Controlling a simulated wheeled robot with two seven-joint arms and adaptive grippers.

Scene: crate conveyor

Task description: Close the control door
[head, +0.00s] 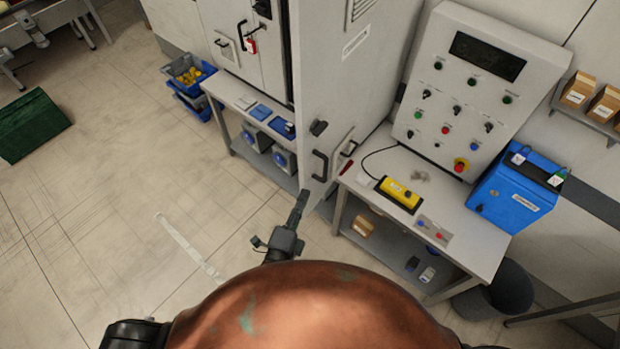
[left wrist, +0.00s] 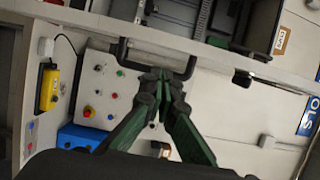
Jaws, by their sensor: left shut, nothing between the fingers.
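The control door (head: 345,85) is a tall light-grey panel standing swung out from the grey cabinet (head: 238,45), with the cabinet's inside partly visible beyond it in the left wrist view. A black bar handle (head: 320,166) sits low on the door, near its free edge. My left gripper (head: 301,198) is shut and empty just below and left of this handle. In the left wrist view, its green-and-black fingers (left wrist: 158,78) reach up to the U-shaped handle (left wrist: 160,52); I cannot tell whether they touch it. My right gripper is not in view.
A bench (head: 459,238) with a yellow button box (head: 398,195) and a control console (head: 470,90) stands close right of the door. A blue case (head: 515,190) sits on it. A low shelf (head: 222,88) stands left. The floor (head: 130,190) to the left is mostly clear.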

